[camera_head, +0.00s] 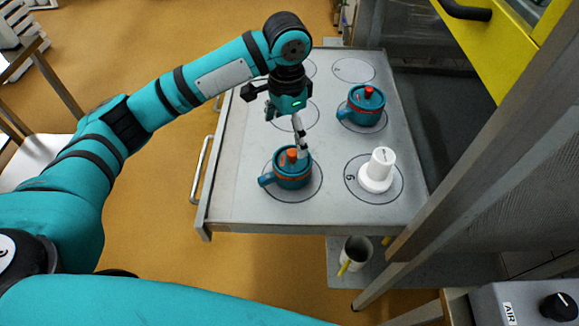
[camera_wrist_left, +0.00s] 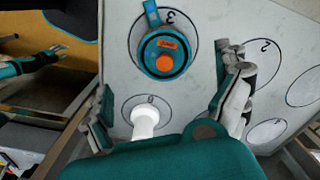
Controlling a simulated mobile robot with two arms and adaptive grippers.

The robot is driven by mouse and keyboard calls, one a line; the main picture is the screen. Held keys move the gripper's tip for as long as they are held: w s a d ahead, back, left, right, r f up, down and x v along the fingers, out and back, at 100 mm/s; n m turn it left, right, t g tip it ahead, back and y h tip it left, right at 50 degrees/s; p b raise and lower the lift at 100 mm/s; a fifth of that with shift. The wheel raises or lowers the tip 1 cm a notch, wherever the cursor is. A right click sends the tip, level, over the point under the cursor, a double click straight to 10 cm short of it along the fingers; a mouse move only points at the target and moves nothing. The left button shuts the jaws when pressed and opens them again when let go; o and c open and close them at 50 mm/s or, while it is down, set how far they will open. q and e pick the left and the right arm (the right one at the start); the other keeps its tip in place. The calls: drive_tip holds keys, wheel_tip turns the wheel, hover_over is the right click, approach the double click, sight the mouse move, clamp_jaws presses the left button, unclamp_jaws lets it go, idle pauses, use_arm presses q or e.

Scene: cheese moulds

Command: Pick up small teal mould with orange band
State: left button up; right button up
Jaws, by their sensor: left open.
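The small teal mould with an orange band (camera_head: 292,174) stands upright in a marked circle at the near left of the grey table, with an orange knob on its lid and its handle to the left. It also shows in the left wrist view (camera_wrist_left: 151,62), at the upper middle, handle up. My left gripper (camera_head: 302,150) points down at the mould's far right side, fingers apart. In the left wrist view my left gripper (camera_wrist_left: 172,85) is open and empty, with the mould beyond the gap. Whether a finger touches it, I cannot tell. What seems my right gripper (camera_wrist_left: 38,62) is small at the left edge.
A teal mould with a red knob (camera_head: 362,107) stands at the right of the table (camera_head: 240,190). A white mould (camera_head: 377,172) stands in the near right circle. Far circles look empty.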

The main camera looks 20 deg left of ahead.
sight(289, 157)
use_arm(q)
wheel_tip(289, 157, down, 4)
drive_tip(key=shift+r, duration=0.1)
wheel_tip(289, 157, down, 3)
drive_tip(key=shift+w+f+p, duration=0.15)
drive_tip(key=shift+f+p, duration=0.05)
drive_tip(key=shift+p, duration=0.3)
drive_tip(key=f+p, duration=0.1)
drive_tip(key=f, duration=0.3)
drive_tip(key=shift+w+f, duration=0.2)
drive_tip(key=shift+f, duration=0.2)
drive_tip(key=c, duration=0.8)
drive_tip(key=shift+c, duration=0.3)
use_arm(e)
wheel_tip(289, 157, up, 3)
drive_tip(key=shift+w+a+f, duration=0.1)
drive_tip(key=shift+f, duration=0.1)
use_arm(q)
drive_tip(key=shift+r, duration=0.15)
